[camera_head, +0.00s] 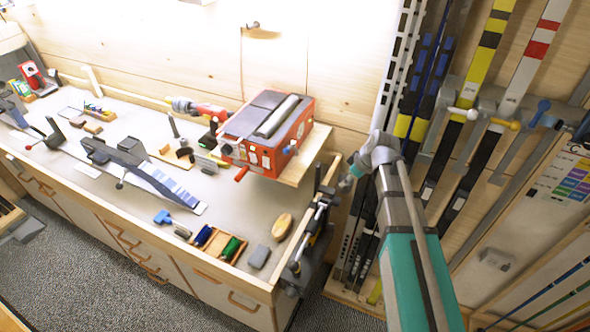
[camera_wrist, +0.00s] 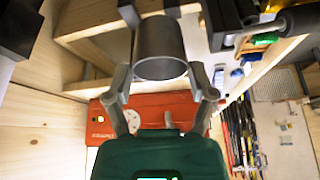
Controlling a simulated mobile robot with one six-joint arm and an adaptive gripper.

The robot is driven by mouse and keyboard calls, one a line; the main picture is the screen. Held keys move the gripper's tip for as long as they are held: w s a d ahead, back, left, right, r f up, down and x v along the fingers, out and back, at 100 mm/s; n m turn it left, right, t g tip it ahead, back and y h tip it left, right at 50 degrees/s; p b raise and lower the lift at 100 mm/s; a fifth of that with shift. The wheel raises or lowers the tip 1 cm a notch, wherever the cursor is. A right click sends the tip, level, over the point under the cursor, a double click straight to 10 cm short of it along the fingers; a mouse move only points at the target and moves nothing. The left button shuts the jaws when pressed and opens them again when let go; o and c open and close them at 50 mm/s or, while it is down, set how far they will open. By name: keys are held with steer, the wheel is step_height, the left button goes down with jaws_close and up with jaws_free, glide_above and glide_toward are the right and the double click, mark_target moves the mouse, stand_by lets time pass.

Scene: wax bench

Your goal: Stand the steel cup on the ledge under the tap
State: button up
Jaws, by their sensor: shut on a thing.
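The steel cup (camera_wrist: 160,48) is a plain grey cylinder in the wrist view, with its round open rim facing my camera. My gripper (camera_wrist: 160,30) is shut on it, with a grey finger on each side. A red machine (camera_wrist: 75,106) shows behind my gripper in the wrist view. In the head view the red machine (camera_head: 300,112) stands on the bench by the wall, with small fittings on its front. A pale wooden ledge (camera_head: 318,152) juts out at its right side. I cannot clearly pick out the tap.
The bench (camera_head: 225,228) carries a dark ski vise (camera_head: 140,168), a small wooden tray (camera_head: 220,246) and an oval brush (camera_head: 282,226). Tools hang at its right end. Skis (camera_head: 490,40) stand in a rack on the right. Bare bench top lies before the red machine.

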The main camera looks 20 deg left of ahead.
steer(key=shift+a, duration=0.25)
steer(key=shift+a, duration=0.4)
steer(key=w+a, duration=0.3)
steer(key=a, duration=0.9)
steer(key=shift+w+a, duration=0.15)
steer(key=shift+w, duration=0.1)
steer(key=a, duration=0.2)
steer(key=w+a, duration=0.1)
steer(key=a, duration=0.1)
steer(key=shift+w+a, duration=0.15)
steer(key=shift+f, duration=0.15)
steer(key=shift+f, duration=0.1)
